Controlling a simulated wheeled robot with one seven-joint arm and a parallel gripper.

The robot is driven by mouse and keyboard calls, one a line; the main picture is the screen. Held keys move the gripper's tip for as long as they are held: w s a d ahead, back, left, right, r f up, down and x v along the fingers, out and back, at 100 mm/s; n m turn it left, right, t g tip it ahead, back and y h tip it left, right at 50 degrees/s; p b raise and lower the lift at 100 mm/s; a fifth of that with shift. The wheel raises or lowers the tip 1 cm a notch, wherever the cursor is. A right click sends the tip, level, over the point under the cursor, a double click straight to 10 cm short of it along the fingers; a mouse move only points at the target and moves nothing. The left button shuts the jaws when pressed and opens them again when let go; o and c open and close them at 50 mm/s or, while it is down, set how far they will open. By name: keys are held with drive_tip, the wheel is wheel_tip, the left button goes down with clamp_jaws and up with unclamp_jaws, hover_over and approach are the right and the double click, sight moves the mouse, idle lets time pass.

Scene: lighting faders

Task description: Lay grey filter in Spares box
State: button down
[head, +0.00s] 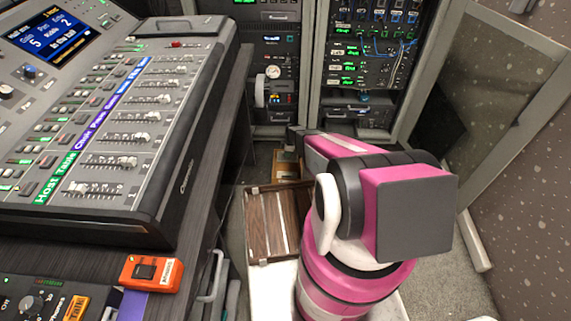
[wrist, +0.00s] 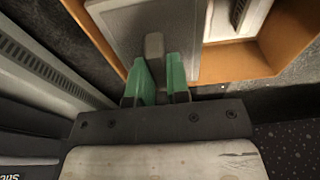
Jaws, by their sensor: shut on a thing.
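The grey filter (wrist: 130,30) is a flat light-grey plate with a dark grey grip tab, at the top middle of the wrist view. My gripper (wrist: 157,66) has green fingers shut on that tab. The plate lies over the left part of an orange-brown open box (wrist: 240,66) with a pale inside; I cannot tell whether it rests on it. No label shows on this box. In the head view an orange-brown box (head: 288,168) shows on the floor beyond my arm, which hides my gripper and the filter.
A wooden slatted tray (head: 258,225) is nearer me. The mixing console (head: 150,110) stands on the left, with an orange device (head: 152,272) at its front. Equipment racks (head: 365,60) stand at the back. An open door (head: 490,130) is on the right. Carpet right of my arm is clear.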

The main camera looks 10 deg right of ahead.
drive_tip(key=shift+f, duration=3.35)
drive_tip(key=shift+f, duration=0.2)
drive_tip(key=c, duration=1.1)
unclamp_jaws()
drive_tip(key=shift+r, duration=0.1)
drive_tip(key=r, duration=0.4)
drive_tip(key=d+r, duration=0.1)
drive_tip(key=r, duration=0.6)
drive_tip(key=shift+s+d+r, duration=0.25)
drive_tip(key=shift+d+r, duration=0.1)
drive_tip(key=shift+r, duration=0.05)
drive_tip(key=s+r+m, duration=0.5)
drive_tip(key=s+r, duration=0.5)
drive_tip(key=r, duration=0.3)
drive_tip(key=s+a+r+m+h, duration=0.1)
drive_tip(key=s+r+m, duration=0.4)
drive_tip(key=s+r, duration=0.4)
drive_tip(key=s+r+m, duration=0.5)
drive_tip(key=s+r, duration=0.5)
drive_tip(key=r, duration=0.9)
drive_tip(key=shift+s+a+m+h, duration=0.35)
drive_tip(key=shift+a+m+h, duration=0.05)
